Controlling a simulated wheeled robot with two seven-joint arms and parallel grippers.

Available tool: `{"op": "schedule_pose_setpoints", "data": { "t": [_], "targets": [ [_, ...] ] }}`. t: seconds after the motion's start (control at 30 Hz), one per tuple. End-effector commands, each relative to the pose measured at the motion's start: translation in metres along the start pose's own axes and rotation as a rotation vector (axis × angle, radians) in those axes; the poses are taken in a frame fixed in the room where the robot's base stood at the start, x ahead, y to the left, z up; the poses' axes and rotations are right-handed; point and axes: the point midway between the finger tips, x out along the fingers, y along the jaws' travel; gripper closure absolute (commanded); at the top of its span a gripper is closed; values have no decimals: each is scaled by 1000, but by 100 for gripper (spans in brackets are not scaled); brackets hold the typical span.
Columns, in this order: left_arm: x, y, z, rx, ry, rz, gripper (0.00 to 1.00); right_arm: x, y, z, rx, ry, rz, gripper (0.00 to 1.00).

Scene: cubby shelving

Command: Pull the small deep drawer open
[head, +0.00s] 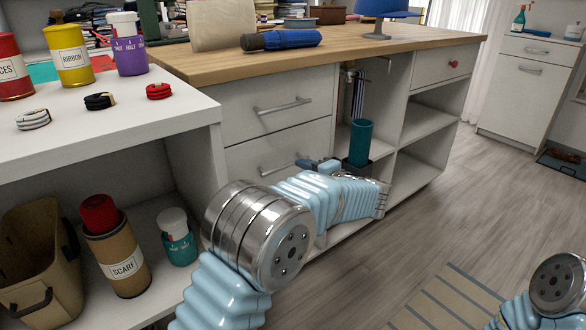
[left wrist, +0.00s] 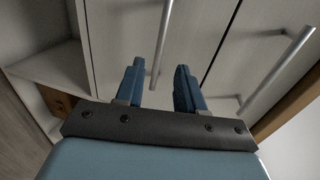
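The white cabinet has an upper drawer (head: 262,92) and a lower drawer (head: 250,155) on its left side, both closed, each with a metal bar handle. I cannot tell for sure which is the small deep drawer. My left gripper (head: 312,164) is at the right end of the lower handle (head: 282,165). In the left wrist view, my open blue fingers (left wrist: 158,88) have the lower handle (left wrist: 161,40) between them, nearer the left finger; contact is unclear. The upper handle (left wrist: 280,70) lies to the right.
The wooden top (head: 360,45) overhangs the drawers and carries a dark blue bottle (head: 282,39). Open shelves right of the drawers hold a teal cylinder (head: 360,142). A white shelf unit (head: 170,110) with cans stands close at the left.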

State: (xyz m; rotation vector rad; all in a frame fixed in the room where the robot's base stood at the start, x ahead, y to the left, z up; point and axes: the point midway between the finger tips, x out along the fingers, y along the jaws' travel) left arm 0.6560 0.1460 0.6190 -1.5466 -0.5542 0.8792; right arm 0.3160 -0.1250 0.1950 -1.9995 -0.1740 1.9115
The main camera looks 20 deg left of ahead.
Motion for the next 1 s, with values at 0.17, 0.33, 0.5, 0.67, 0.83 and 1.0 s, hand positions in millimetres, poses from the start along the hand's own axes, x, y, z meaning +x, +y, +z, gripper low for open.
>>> {"op": "schedule_pose_setpoints", "data": {
  "t": [0.17, 0.33, 0.5, 0.67, 0.83, 1.0],
  "targets": [
    [37, 1, 1, 2, -2, 1, 62, 1, 0, 0, 0, 0, 0, 57],
    [55, 1, 0, 2, 0, 1, 62, 1, 0, 0, 0, 0, -1, 57],
    [61, 1, 0, 3, 1, 1, 62, 1, 0, 0, 0, 0, -1, 57],
    [61, 1, 0, 3, 1, 1, 62, 1, 0, 0, 0, 0, -1, 57],
    [60, 1, 0, 2, 1, 2, 83, 2, 0, 0, 0, 0, -1, 57],
    [60, 1, 0, 2, 1, 2, 100, 2, 0, 0, 0, 0, -1, 57]
  ]
}}
